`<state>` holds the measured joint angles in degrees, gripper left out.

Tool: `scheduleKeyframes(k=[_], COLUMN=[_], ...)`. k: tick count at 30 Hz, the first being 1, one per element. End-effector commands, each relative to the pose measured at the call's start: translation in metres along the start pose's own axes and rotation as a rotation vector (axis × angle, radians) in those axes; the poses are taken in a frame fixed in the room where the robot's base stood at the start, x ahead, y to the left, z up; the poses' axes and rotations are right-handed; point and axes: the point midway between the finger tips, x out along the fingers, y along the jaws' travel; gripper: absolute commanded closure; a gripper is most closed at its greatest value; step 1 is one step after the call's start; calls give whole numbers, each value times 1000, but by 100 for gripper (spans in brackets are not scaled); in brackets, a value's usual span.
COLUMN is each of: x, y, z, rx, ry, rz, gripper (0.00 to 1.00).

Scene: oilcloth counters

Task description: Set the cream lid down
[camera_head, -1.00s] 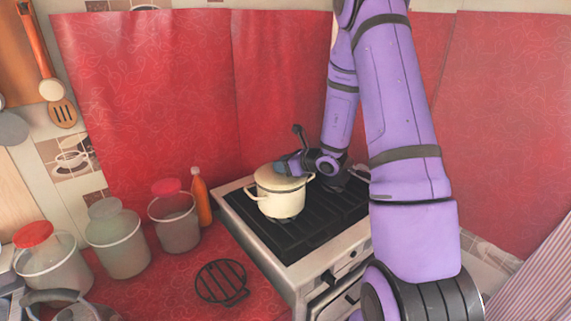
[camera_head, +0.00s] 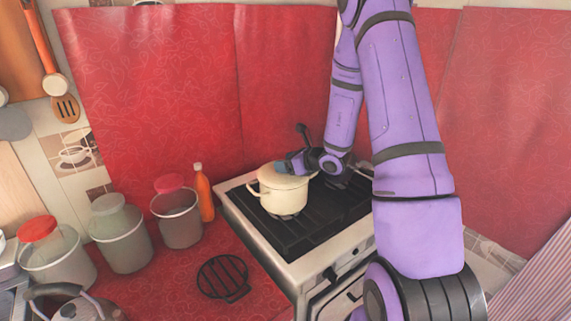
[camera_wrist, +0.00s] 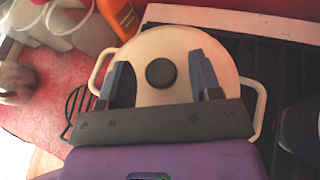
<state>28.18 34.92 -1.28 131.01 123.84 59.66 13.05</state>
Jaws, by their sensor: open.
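The cream lid (camera_wrist: 165,45) lies on top of the cream pot (camera_head: 284,197), which stands on the stove. The lid also shows edge-on in the head view (camera_head: 279,178). Its dark round knob (camera_wrist: 161,72) sits between the fingers of my gripper (camera_wrist: 163,80) in the wrist view, with a gap on either side. My gripper is open over the lid and holds nothing. In the head view the gripper (camera_head: 292,164) is just above the lid and hides the knob.
The stove (camera_head: 262,228) has black grates. A black trivet (camera_head: 223,277) lies on the red counter left of it. An orange bottle (camera_head: 204,195) and several lidded jars (camera_head: 120,238) stand left of the stove. A kettle (camera_head: 85,305) is at the bottom left.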

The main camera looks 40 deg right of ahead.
Motion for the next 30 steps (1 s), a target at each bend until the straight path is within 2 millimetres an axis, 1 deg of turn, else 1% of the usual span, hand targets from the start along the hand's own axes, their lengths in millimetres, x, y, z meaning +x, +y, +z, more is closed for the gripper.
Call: scheduleKeyframes(k=[5, 12, 15, 19, 23, 26, 29, 30], x=[-29, -78, -94, -108, -116, -116, -117, -119], y=[-1, -1, -1, -1, 2, 14, 42, 56], z=[0, 0, 0, 0, 2, 14, 38, 50], rx=[1, 1, 1, 1, -7, -61, -180, -246], ry=[0, 0, 0, 0, 0, -2, -2, -1], rz=[-5, -5, -4, -3, 4, 49, 146, 196], gripper=[42, 42, 42, 42, 42, 42, 42, 42])
